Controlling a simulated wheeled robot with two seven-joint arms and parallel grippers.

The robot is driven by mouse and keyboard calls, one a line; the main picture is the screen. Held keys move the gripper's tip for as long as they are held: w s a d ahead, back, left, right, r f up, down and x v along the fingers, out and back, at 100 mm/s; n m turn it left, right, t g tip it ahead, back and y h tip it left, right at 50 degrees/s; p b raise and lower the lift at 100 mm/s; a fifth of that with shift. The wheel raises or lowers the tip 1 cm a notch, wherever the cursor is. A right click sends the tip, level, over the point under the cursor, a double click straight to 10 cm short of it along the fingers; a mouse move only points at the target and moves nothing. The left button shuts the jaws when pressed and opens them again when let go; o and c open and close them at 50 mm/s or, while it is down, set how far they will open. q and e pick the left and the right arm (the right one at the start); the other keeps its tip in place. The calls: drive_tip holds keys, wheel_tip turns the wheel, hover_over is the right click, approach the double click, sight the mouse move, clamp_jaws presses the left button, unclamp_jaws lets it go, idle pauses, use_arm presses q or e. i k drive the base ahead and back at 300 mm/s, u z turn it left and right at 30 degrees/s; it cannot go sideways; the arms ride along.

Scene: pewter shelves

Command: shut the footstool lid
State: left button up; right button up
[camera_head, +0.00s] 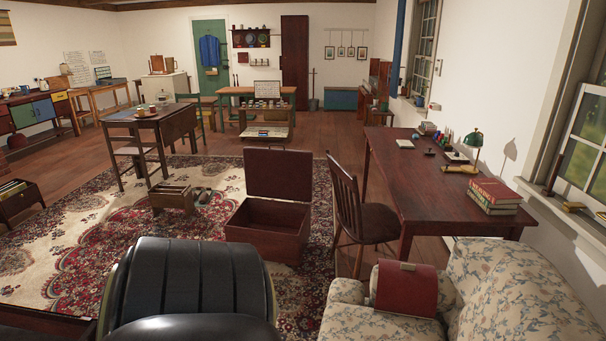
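The footstool (262,238) is a dark reddish-brown box standing on the patterned rug, near the middle of the camera_head view. Its lid (280,173) stands up at the back edge, roughly upright, so the box is open on top. Part of the inside shows and looks empty. A dark rounded form in the lower left foreground hides some of the rug in front of the footstool. Neither of my grippers shows in this view.
A wooden chair (358,212) and a long desk (450,187) stand to the right of the footstool. A floral armchair (500,290) fills the lower right. A small wooden rack (174,199) stands to its left. The rug (80,240) is mostly clear further left.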

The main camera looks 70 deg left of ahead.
sight(270, 172)
drive_tip(key=u, duration=2.55)
drive_tip(key=k, duration=0.5)
drive_tip(key=u, duration=1.25)
drive_tip(key=i, duration=1.7)
drive_tip(key=z, duration=0.75)
drive_tip(key=i, duration=0.65)
drive_tip(key=z, duration=0.5)
drive_tip(key=i, duration=1.3)
